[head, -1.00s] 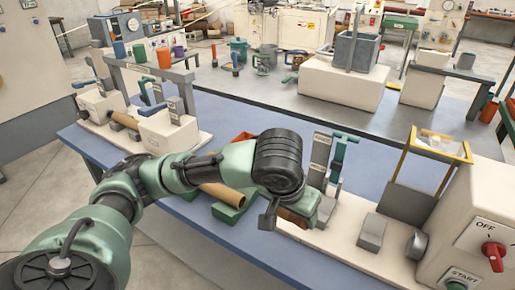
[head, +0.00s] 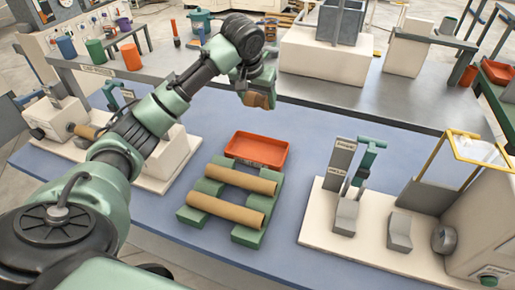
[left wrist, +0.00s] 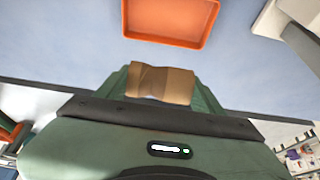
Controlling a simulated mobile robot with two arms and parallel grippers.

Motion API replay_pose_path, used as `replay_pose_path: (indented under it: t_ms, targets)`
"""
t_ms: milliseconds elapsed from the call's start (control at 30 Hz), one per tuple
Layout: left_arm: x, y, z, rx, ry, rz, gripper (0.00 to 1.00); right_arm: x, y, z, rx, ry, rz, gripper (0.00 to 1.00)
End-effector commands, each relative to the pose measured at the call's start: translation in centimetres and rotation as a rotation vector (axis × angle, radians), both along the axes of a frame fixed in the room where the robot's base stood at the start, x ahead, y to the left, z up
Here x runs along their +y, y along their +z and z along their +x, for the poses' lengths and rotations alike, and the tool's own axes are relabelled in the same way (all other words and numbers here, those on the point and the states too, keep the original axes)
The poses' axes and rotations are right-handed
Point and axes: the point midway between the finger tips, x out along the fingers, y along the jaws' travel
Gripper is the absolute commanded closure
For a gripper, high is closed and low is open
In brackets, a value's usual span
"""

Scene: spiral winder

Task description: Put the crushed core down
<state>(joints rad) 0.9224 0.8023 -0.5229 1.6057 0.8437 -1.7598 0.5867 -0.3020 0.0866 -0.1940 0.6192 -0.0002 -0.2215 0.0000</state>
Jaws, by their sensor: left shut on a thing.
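The crushed core (head: 258,99) is a short brown cardboard tube, creased and dented in the left wrist view (left wrist: 160,84). My left gripper (head: 259,89) is shut on it and holds it in the air near the table's far edge, beyond the tray in the head view. An orange-red tray (head: 258,150) lies on the blue table, and no object shows inside it. The left wrist view shows the tray (left wrist: 170,22) apart from the core. My right gripper is not in view.
Two whole brown cores (head: 226,211) lie across green rests (head: 188,216) in front of the tray. The winder (head: 385,226) stands at right, and a cream bench unit (head: 165,157) at left. A grey counter (head: 200,75) runs behind the table. Blue tabletop around the tray is clear.

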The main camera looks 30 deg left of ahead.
Motion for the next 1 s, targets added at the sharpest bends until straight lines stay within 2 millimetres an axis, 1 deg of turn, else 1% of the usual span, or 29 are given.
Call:
replay_pose_path:
  t_ms: [167, 200, 267, 400, 500, 600, 767, 1000]
  targets:
    - [0.4, -3.7, -0.1, 0.009, 0.002, 0.001, 0.71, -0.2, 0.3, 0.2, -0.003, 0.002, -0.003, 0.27]
    - [0.4, -4.9, -0.1, 0.010, 0.003, 0.002, 0.71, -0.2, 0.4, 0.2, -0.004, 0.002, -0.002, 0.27]
    - [0.4, -6.5, -0.1, 0.009, 0.003, 0.001, 0.71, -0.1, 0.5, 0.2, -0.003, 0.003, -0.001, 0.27]
    - [0.3, -10.2, -0.1, 0.008, 0.003, 0.001, 0.71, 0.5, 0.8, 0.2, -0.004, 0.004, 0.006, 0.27]
    - [0.3, -12.6, -0.1, 0.007, 0.004, -0.001, 0.71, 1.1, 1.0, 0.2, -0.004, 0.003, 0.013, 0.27]
    - [0.3, -14.3, -0.1, 0.005, 0.003, 0.001, 0.71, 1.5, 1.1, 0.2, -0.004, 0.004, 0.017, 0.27]
    - [0.3, -15.6, 0.0, 0.003, 0.003, -0.001, 0.71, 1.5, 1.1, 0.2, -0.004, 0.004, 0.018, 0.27]
    - [0.3, -19.0, -0.1, 0.005, 0.003, 0.000, 0.71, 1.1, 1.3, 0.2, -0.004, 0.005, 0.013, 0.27]
